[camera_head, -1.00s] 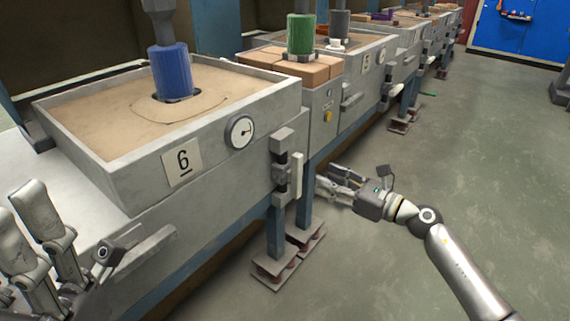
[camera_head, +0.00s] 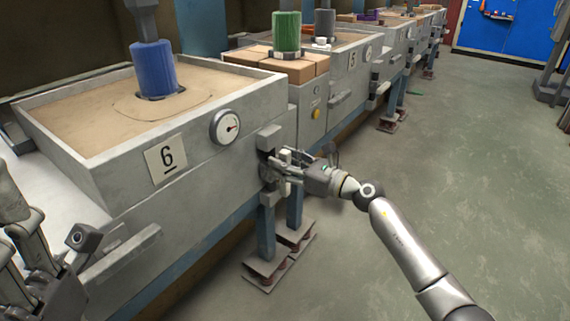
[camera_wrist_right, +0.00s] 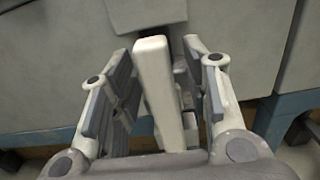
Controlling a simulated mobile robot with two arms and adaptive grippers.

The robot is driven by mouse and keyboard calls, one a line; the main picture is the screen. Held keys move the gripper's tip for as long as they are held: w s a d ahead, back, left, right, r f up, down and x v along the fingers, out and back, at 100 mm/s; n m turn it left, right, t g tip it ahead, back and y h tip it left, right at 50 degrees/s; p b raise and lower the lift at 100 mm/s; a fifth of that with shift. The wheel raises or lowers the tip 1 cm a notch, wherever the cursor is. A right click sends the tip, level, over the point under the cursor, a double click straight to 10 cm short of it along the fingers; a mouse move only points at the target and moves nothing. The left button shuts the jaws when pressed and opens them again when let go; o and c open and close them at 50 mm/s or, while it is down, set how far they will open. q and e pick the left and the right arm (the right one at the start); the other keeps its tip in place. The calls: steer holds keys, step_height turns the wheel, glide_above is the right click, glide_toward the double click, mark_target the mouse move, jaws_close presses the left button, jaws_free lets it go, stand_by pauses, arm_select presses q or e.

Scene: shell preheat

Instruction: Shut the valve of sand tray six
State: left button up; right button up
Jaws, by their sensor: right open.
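Sand tray six (camera_head: 60,141) is a grey box of sand with a "6" plate (camera_head: 166,157) and a dial gauge (camera_head: 226,126) on its front. The valve sits at the tray's right front corner; its pale lever handle (camera_wrist_right: 160,90) stands upright in the right wrist view. My right gripper (camera_head: 283,166) is at the valve, with its fingers open on both sides of the handle. In the right wrist view the right gripper (camera_wrist_right: 165,65) has a finger left and right of the handle. My left gripper (camera_head: 32,240) is at the lower left, partly cut off.
A blue cylinder (camera_head: 155,70) stands in the tray's sand. Bricks and a green cylinder (camera_head: 287,33) are on the neighbouring stand, with tray five (camera_head: 352,60) beyond. A front bracket (camera_head: 125,250) juts out below tray six. The floor (camera_head: 450,160) at right is clear.

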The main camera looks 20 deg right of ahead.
jaws_close()
